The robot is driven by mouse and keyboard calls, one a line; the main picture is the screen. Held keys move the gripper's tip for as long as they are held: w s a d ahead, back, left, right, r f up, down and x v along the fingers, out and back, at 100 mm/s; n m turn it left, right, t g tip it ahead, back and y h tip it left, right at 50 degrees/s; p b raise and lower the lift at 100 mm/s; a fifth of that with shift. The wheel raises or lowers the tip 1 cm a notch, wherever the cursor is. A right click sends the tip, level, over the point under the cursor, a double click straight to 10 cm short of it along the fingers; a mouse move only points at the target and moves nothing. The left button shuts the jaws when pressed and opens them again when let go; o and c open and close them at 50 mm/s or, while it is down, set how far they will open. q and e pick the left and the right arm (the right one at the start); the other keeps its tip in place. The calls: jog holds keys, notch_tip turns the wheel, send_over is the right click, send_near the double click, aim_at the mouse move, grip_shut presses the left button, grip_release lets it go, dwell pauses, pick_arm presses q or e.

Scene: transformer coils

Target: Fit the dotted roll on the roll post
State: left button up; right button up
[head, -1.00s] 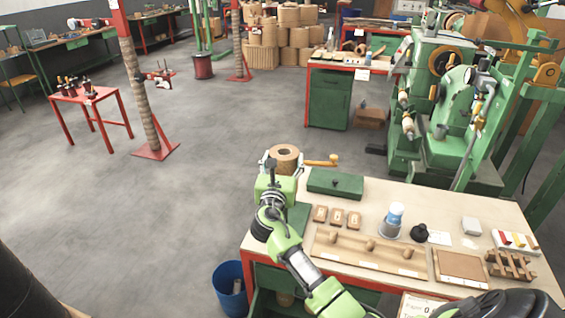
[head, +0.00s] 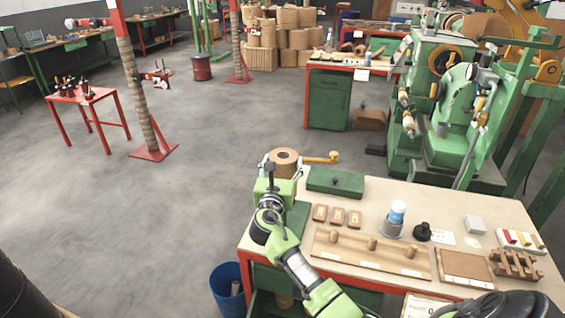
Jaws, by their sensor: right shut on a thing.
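A brown roll (head: 285,158) with a dark central hole is at the far left corner of the workbench, hole facing up; dots on it cannot be made out. My right gripper (head: 269,164) is at the roll's left side, shut on it. The gripper and wrist hide the roll's near left part. Whether the roll is clear of what lies below it cannot be told. A wooden board with three short pegs (head: 372,243) lies along the bench front. No post can be picked out for certain as the roll post. My left gripper is not in view.
A green box (head: 335,182), small wooden blocks (head: 337,216), a cup with a blue-and-white bottle (head: 396,215) and a slotted wooden rack (head: 517,264) occupy the bench. A blue bin (head: 227,290) stands left of it.

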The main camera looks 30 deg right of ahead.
notch_tip(320, 180, down, 14)
jog(key=b, duration=1)
jog(key=shift+f, duration=0.2)
dwell(0.4)
jog(key=o, duration=2.2)
jog(key=shift+c, duration=0.2)
jog(key=v, duration=1.2)
jog(key=shift+f, duration=0.1)
